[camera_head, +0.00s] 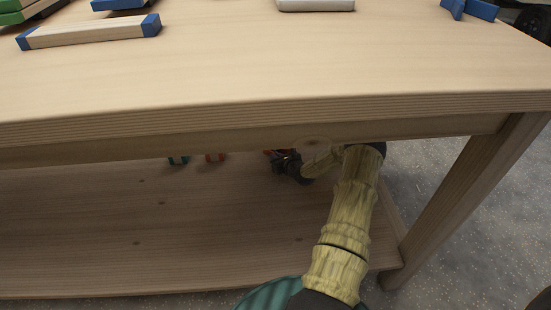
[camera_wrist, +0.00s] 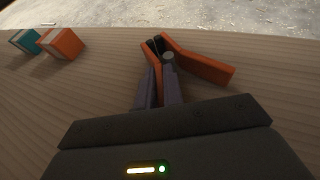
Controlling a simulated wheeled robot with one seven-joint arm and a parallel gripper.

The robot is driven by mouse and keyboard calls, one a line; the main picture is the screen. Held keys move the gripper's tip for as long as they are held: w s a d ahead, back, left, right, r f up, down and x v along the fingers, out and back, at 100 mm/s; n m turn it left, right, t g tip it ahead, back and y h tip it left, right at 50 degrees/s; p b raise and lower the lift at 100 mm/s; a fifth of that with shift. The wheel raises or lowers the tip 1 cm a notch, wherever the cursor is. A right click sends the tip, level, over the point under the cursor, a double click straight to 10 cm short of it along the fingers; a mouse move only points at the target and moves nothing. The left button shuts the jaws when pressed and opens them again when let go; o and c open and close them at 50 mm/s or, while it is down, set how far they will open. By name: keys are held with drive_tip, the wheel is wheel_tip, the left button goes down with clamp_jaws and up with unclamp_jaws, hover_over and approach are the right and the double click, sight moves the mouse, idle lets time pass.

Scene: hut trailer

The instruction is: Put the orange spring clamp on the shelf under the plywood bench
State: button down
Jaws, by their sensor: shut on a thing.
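The orange spring clamp (camera_wrist: 200,62) is in the wrist view, with its orange handles spread in a V around a dark pivot. My gripper (camera_wrist: 160,82) is shut on it near the pivot. The clamp is just above or on the wooden lower shelf (camera_wrist: 95,85); I cannot tell if it touches. In the head view, my gripper (camera_head: 290,166) is under the top of the plywood bench (camera_head: 270,70), over the back right part of the shelf (camera_head: 150,220). There only a small orange bit of the clamp (camera_head: 270,153) shows beside the gripper; the bench edge hides the rest.
An orange block-like item (camera_wrist: 62,43) and a teal one (camera_wrist: 25,41) stand on the shelf to the left. The bench leg (camera_head: 475,195) is right of my arm. A wood bar with blue ends (camera_head: 90,31) lies on the bench top. The front left of the shelf is clear.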

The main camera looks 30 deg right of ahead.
drive_tip(key=shift+a+f, duration=0.1)
drive_tip(key=shift+f, duration=0.2)
drive_tip(key=shift+f+b, duration=0.25)
drive_tip(key=shift+b, duration=0.1)
drive_tip(key=shift+s+a+f, duration=0.1)
drive_tip(key=c, duration=1.5)
unclamp_jaws()
drive_tip(key=shift+a, duration=0.1)
drive_tip(key=shift+r+p, duration=0.45)
drive_tip(key=shift+r, duration=0.25)
drive_tip(key=p+v, duration=0.5)
drive_tip(key=v, duration=0.6)
drive_tip(key=shift+r+p, duration=0.2)
drive_tip(key=shift+p, duration=0.1)
drive_tip(key=shift+s, duration=0.35)
